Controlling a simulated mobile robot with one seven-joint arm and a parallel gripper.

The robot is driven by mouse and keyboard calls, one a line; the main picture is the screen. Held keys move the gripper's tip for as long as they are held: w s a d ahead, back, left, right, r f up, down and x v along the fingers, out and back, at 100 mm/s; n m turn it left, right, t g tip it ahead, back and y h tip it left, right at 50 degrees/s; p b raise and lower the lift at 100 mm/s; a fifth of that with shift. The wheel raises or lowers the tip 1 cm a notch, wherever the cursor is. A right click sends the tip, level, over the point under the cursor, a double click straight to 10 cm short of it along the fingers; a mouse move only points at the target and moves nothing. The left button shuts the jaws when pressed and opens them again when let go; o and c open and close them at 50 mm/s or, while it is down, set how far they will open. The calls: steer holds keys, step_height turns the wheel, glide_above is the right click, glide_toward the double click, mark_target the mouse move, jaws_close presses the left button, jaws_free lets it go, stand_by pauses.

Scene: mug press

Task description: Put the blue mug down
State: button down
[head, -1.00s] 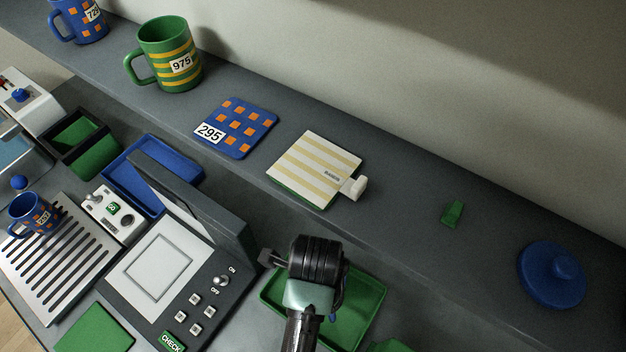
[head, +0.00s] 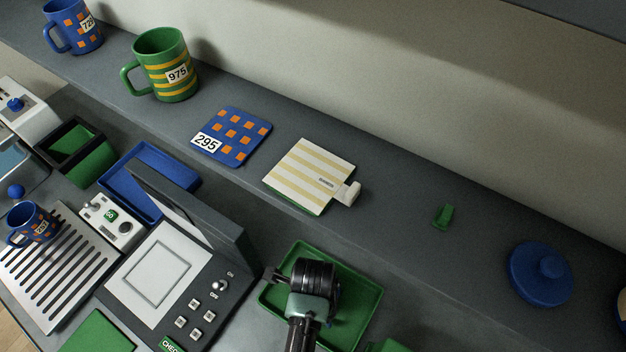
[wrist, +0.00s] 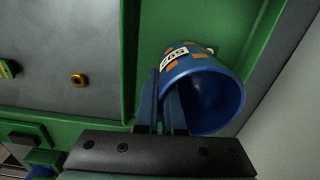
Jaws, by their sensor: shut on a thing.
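In the wrist view my gripper (wrist: 163,88) is shut on a blue mug (wrist: 222,98) with orange squares and a white number label. The mug is tilted in that view, with its open mouth showing, and a green tray (wrist: 185,18) lies behind it. I cannot tell whether the mug touches the tray floor. In the head view my gripper (head: 310,283) is over the green tray (head: 362,308), and my wrist hides most or all of the held mug. Another blue mug (head: 34,222) stands on the slotted grid, and one more (head: 72,28) stands on the shelf.
On the shelf are a green striped mug (head: 165,65), a blue coaster (head: 232,136) marked 295, a striped cream pad (head: 310,177), a small green piece (head: 443,216) and a blue lid (head: 541,274). A grey device with a raised lid (head: 200,225) stands left of the tray.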

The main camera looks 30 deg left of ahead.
steer(key=c, duration=1)
jaws_free()
step_height(320, 180, up, 12)
steer(key=shift+f, duration=0.2)
steer(key=shift+r, duration=0.3)
